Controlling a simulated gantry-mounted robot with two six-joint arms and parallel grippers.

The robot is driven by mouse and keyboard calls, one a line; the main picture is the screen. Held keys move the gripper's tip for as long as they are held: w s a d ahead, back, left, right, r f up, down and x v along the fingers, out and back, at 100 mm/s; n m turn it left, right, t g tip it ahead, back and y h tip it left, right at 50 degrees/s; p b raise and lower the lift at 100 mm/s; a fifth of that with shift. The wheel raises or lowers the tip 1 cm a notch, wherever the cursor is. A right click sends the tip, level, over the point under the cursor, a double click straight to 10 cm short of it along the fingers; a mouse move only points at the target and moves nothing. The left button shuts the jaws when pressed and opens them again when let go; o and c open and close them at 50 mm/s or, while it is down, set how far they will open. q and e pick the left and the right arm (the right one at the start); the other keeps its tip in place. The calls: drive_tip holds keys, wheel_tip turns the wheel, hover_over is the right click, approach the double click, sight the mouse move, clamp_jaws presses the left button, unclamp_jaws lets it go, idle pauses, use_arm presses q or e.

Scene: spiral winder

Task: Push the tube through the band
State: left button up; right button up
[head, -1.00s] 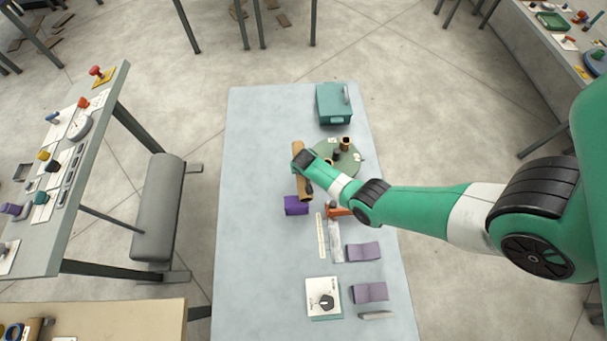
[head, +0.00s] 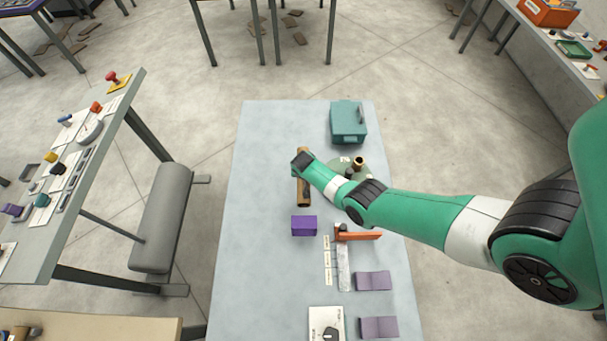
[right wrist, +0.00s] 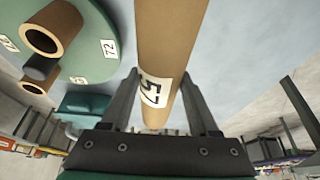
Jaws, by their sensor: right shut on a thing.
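A brown cardboard tube (head: 303,193) is held by my right gripper (head: 302,161) over the left half of the table. In the right wrist view the tube (right wrist: 170,50) runs between the two fingers of the gripper (right wrist: 162,112), which is shut on it, and a white label reading 57 shows. The tube's near end points toward a purple block (head: 304,225), with a small gap between them in the picture. I cannot make out which thing is the band. My left gripper is not in view.
A green disc (right wrist: 70,30) with short brown tubes (right wrist: 50,30) lies beside the tube. A teal box (head: 348,124) stands at the back. An orange handle (head: 362,236), a grey rail (head: 344,270) and lilac pieces (head: 374,281) are at front right. The table's left side is clear.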

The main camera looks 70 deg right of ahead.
drive_tip(key=shift+f+b, duration=3.4)
drive_tip(key=shift+f, duration=0.15)
drive_tip(key=shift+s+a+r+p, duration=0.1)
drive_tip(key=shift+a+r+p, duration=0.15)
drive_tip(key=shift+p, duration=0.2)
drive_tip(key=shift+s+a+p, duration=0.25)
drive_tip(key=shift+a+p, duration=0.25)
drive_tip(key=shift+a, duration=0.2)
drive_tip(key=shift+s+a+p, duration=0.5)
drive_tip(key=shift+a+p, duration=0.15)
drive_tip(key=shift+a, duration=0.65)
drive_tip(key=shift+s+a+p, duration=0.45)
drive_tip(key=shift+a+p, duration=0.2)
drive_tip(key=shift+a, duration=0.6)
drive_tip(key=shift+s+a+p, duration=0.5)
drive_tip(key=shift+a+p, duration=0.15)
drive_tip(key=shift+a, duration=0.65)
drive_tip(key=shift+s+a+f, duration=0.1)
drive_tip(key=shift+a+f, duration=0.05)
drive_tip(key=shift+f, duration=0.05)
drive_tip(key=shift+f+b, duration=0.4)
drive_tip(key=shift+b, duration=0.1)
drive_tip(key=o, duration=1.5)
